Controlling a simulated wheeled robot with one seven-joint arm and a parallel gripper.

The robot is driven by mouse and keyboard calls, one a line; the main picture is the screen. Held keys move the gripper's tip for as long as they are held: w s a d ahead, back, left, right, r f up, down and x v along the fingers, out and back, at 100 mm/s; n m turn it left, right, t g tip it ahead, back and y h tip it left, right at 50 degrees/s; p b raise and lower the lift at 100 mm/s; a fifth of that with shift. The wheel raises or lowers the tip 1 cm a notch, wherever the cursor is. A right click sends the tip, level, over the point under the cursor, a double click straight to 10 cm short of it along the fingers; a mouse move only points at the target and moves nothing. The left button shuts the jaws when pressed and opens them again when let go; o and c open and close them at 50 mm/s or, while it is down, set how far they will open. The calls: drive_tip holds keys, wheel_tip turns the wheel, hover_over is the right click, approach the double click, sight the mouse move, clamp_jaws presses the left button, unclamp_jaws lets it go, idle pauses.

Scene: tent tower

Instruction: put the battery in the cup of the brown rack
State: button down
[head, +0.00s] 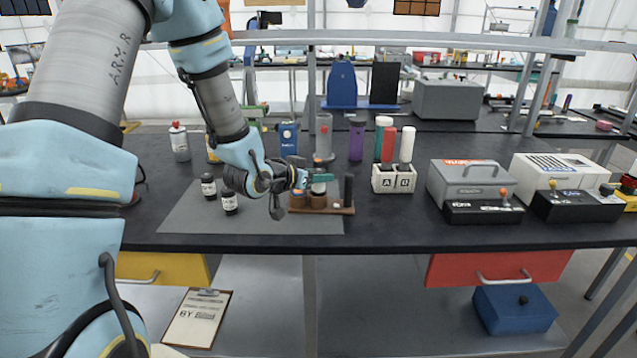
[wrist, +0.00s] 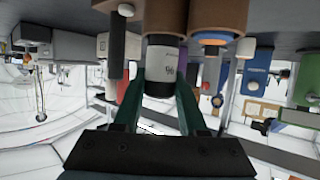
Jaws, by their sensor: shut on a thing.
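The battery (wrist: 162,62) is a cylinder with a white label and a black end between my fingers in the wrist view, which is upside down. My gripper (wrist: 158,95) has teal fingers shut on it; in the head view my gripper (head: 322,178) is over the brown rack. The brown rack (head: 335,210) has two brown cups and a dark post on a flat base. The battery is in line with one cup (wrist: 165,14), its lower end meeting or overlapping the rim. I cannot tell how deep it sits. The other cup (wrist: 220,14) is beside it.
Two dark jars with white labels (head: 208,186) (head: 230,202) stand on the grey mat (head: 262,222), left of the rack. The white A/B holder (head: 394,180) stands to the right. Several bottles and a blue container (head: 288,139) stand behind. Table front is clear.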

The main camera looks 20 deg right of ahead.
drive_tip(key=shift+f, duration=1.15)
drive_tip(key=shift+f, duration=0.2)
drive_tip(key=shift+c, duration=2.3)
unclamp_jaws()
drive_tip(key=shift+r, duration=0.1)
